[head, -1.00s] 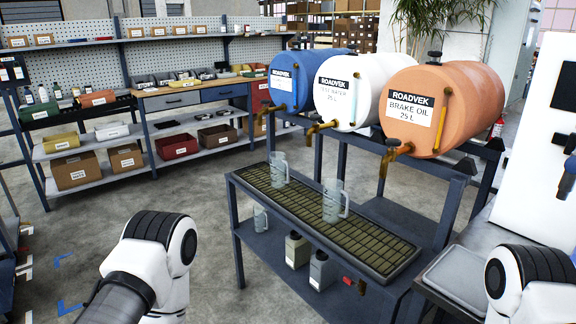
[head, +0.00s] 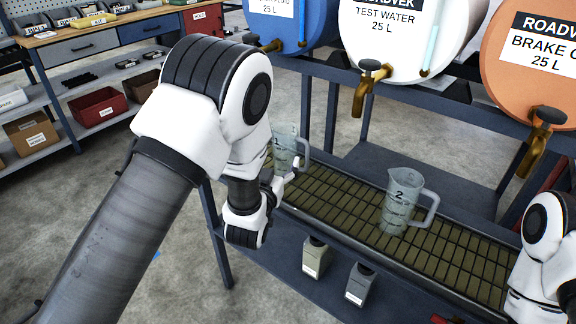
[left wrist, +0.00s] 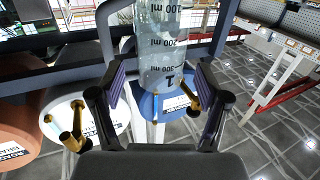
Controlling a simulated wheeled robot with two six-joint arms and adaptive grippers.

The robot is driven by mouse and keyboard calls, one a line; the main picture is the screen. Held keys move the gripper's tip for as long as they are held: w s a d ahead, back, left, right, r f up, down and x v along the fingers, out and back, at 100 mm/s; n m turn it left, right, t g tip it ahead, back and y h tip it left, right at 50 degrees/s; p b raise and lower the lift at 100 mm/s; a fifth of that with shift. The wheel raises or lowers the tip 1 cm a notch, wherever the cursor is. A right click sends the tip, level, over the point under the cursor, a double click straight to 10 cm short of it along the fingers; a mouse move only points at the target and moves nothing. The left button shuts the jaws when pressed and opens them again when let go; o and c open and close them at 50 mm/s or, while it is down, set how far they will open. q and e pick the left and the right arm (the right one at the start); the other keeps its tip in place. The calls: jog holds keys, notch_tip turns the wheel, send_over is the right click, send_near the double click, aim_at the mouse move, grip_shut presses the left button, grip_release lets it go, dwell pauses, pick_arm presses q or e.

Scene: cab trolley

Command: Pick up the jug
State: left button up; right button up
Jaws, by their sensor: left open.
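A clear jug marked 1 (head: 285,148) stands on the slatted tray (head: 335,215), partly hidden by my left arm. It also shows in the left wrist view (left wrist: 162,40), with its scale markings. My left gripper (head: 280,182) is at this jug, small and partly hidden in the head view. In the left wrist view its open fingers (left wrist: 163,88) are on either side of the jug; I cannot tell whether they touch it. A second jug, marked 2 (head: 396,208), stands upright further right on the tray, handle to the right. My right gripper is out of view.
Brass taps (head: 366,90) of the test water barrel (head: 395,40) and brake oil barrel (head: 530,60) hang above the tray's back. Two bottles (head: 315,258) stand on the shelf below. Shelves with bins (head: 97,108) are at the left. My right arm is at the lower right.

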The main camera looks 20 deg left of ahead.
aim_at(282, 147)
pick_arm(q)
jog(key=shift+w+d+r+p, duration=0.1)
jog(key=shift+w+r+p, duration=0.25)
jog(key=shift+w+r, duration=0.45)
jog(key=w, duration=0.3)
jog(key=w+p, duration=0.1)
jog(key=w, duration=0.1)
jog(key=shift+w+a, duration=0.3)
jog(key=c, duration=0.9)
